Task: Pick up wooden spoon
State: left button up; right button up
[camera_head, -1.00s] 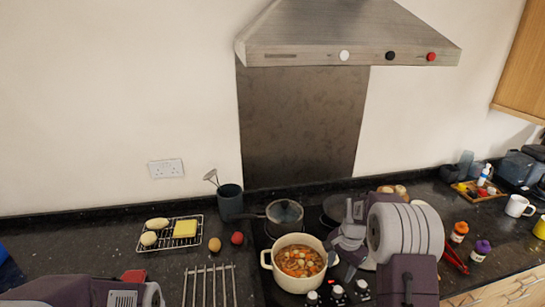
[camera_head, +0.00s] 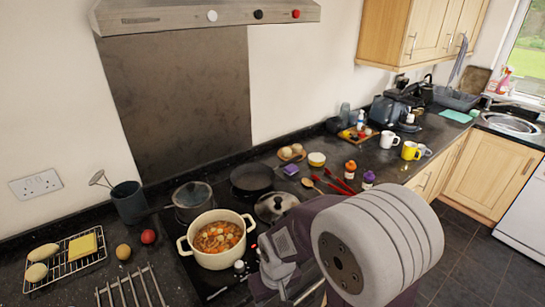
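The wooden spoon (camera_head: 332,185) lies on the dark counter right of the hob, beside red-handled tongs (camera_head: 338,179). My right gripper (camera_head: 268,268) is low in the picture, just right of the cream pot. It is apart from the spoon, which lies farther back and to the right. The finger opening is not clear from this angle. My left gripper is out of view.
A cream pot of stew (camera_head: 217,237), a lidded saucepan (camera_head: 192,198), a frying pan (camera_head: 252,177) and a glass lid (camera_head: 276,206) crowd the hob area.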

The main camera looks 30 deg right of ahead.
aim_at(308, 182)
jog(key=z, duration=1.4)
